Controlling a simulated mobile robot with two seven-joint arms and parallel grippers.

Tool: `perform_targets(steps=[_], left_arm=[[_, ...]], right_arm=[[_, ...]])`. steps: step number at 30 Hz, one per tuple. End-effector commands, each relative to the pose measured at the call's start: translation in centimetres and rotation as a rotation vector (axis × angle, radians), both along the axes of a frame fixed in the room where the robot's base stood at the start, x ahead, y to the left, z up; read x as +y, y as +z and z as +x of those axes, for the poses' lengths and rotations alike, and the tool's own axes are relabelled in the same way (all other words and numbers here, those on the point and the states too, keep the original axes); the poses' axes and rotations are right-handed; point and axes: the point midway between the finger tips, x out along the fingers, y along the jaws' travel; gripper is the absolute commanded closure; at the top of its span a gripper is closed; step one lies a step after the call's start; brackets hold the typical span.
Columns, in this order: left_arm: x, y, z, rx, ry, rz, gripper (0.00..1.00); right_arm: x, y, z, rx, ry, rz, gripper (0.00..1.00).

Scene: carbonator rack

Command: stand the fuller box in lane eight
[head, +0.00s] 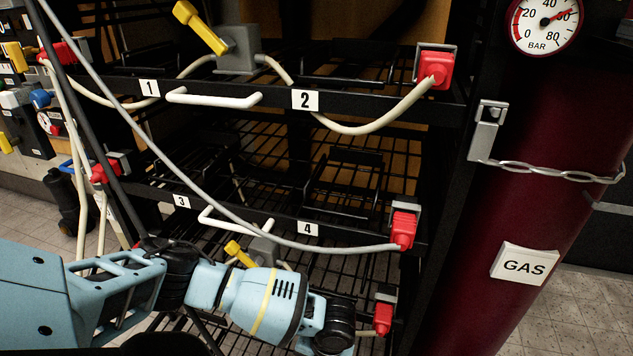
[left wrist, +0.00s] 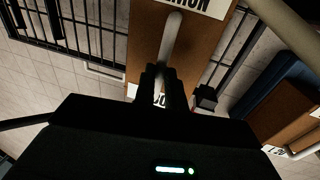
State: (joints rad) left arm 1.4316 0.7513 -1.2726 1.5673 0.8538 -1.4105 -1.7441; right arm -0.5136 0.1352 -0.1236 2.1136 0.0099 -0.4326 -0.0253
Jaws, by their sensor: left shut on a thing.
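My left gripper (left wrist: 163,78) is shut on a pale bar (left wrist: 170,42) at the face of a brown box (left wrist: 146,38) in the left wrist view. The box carries a white label whose visible letters end in "MON", and a smaller label partly hidden by the fingers. In the head view my left arm reaches in from the left, low before the black rack (head: 330,230); its fingers and the box do not show there. Lanes labelled 1, 2, 3 and 4 show; no label for lane eight is visible. How full the box is cannot be told.
A dark red gas cylinder (head: 560,150) with a gauge stands right of the rack. Grey hoses with red connectors (head: 403,230) hang across the rack front. Another brown box (left wrist: 282,118) with a blue part beside it shows at the right in the left wrist view.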

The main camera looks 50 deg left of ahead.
Motion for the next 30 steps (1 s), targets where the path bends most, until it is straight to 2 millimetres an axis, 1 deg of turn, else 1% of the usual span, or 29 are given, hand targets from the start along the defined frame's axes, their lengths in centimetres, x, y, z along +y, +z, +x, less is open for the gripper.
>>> perform_targets(steps=[8,22,30], left_arm=[[0.0,-0.2,0.2,-0.004,0.0,-0.001,1.0],[0.0,-0.9,0.2,-0.003,0.001,-0.001,1.0],[0.0,-1.1,0.2,-0.003,0.001,-0.001,1.0]], right_arm=[[0.0,-0.1,0.0,0.0,-0.001,0.0,0.64],[0.0,-0.3,0.9,-0.017,-0.001,0.001,0.64],[0.0,-0.4,0.9,-0.016,-0.001,0.001,0.64]])
